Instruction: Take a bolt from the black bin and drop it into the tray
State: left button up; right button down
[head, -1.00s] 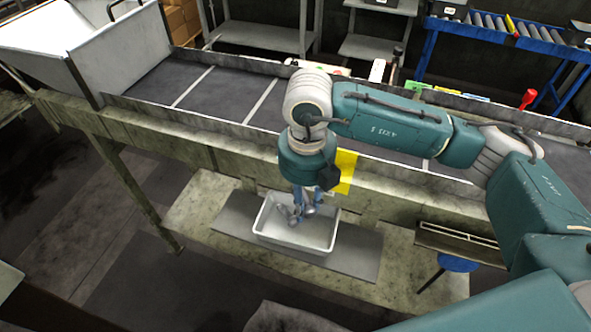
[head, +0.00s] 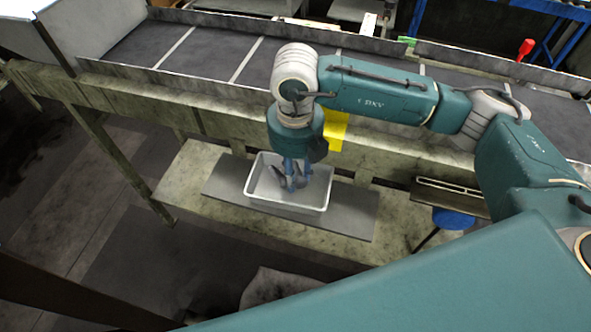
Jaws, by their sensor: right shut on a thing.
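The tray (head: 322,200), a light grey rectangular box, sits on a dark mat on the low shelf in front of the conveyor. My right gripper (head: 292,186) points down over the tray, its blue-grey fingers inside the tray's outline. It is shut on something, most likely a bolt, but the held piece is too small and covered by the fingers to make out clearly. I cannot tell whether the fingertips touch the tray floor. No black bin can be clearly made out. My left gripper is not in view.
The dark mat (head: 353,218) extends on both sides of the tray. A conveyor (head: 200,57) with raised edges runs behind. A yellow panel (head: 335,132) hangs beside my wrist. A blue stool (head: 453,219) stands right of the shelf. Open floor lies at the left.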

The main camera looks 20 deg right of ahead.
aim_at(296, 177)
jog(key=c, duration=1.3)
grip_release()
jog(key=shift+c, duration=0.2)
notch_tip(296, 177, up, 12)
